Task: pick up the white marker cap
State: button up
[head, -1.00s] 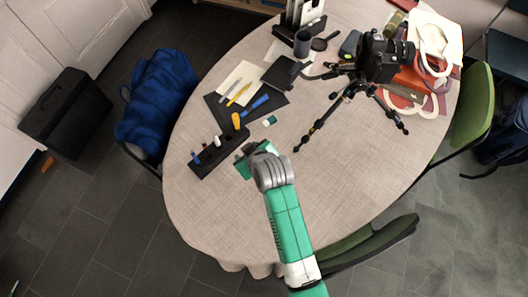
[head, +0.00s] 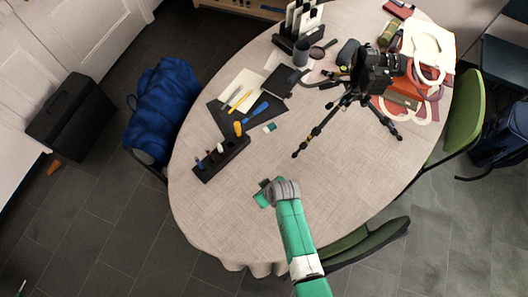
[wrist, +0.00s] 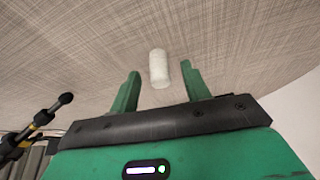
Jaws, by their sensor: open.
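The white marker cap (wrist: 158,69) shows in the wrist view as a short, pale cylinder against the cloth-covered table. It lies between the lines of my two green fingers, near their tips, with a gap on each side. I cannot tell how far beyond the tips it is. My gripper (wrist: 160,80) is open and empty. In the head view my gripper (head: 263,193) is low over the front middle of the table (head: 330,195), and I cannot make out the cap there; the gripper or arm may hide it.
A black rack (head: 228,163) with several upright items, one white, stands left of my gripper. Behind are a black mat with tools (head: 225,117) and a small teal-and-white block (head: 270,127). A camera tripod (head: 330,119) stands right. The table's front is clear.

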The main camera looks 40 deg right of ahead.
jog(key=shift+w+f, duration=0.15)
jog(key=shift+f, duration=0.5)
jog(key=shift+c, duration=0.5)
grip_shut()
jog(key=shift+r, duration=0.15)
